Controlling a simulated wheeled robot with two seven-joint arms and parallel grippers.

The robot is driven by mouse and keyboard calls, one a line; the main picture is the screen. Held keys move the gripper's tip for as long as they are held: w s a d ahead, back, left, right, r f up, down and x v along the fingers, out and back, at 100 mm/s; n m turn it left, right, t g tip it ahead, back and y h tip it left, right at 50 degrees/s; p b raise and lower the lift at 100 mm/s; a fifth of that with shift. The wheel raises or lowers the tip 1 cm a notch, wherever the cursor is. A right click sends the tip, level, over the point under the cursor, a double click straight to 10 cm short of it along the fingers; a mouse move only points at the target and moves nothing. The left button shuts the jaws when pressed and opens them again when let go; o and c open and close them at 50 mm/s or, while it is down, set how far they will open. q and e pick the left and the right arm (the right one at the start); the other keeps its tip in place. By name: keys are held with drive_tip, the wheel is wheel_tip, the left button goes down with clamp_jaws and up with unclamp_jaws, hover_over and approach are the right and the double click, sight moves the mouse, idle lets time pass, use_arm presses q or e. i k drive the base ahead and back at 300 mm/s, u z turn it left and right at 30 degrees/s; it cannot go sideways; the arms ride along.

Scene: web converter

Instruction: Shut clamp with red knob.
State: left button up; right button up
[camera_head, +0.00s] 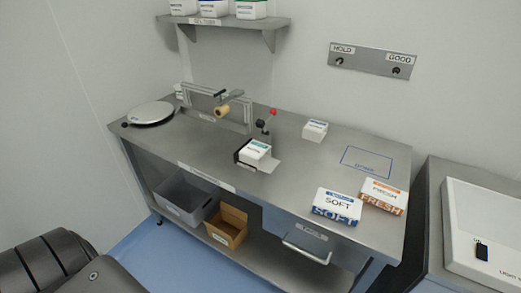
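The clamp's red knob (273,111) sits at the upper end of a thin lever that slants up to the right. The lever rises from a small dark clamp body (262,125) on the steel table, just behind a small white box (257,149). The lever looks raised, but the clamp's jaw is too small to make out. The white box sits in a dark holder with a metal plate at its right. Neither of my grippers is in view.
The steel table (310,165) carries a roll on a metal frame (222,110), a round white plate (150,112), a small box (315,130), and SOFT (338,203) and FRESH (384,194) packs. A shelf (225,22) and a HOLD/GOOD panel (372,61) are on the wall.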

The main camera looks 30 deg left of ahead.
sight(260, 124)
drive_tip(key=k, duration=0.65)
drive_tip(key=z, duration=0.45)
drive_tip(key=i, duration=1.2)
drive_tip(key=u, duration=0.35)
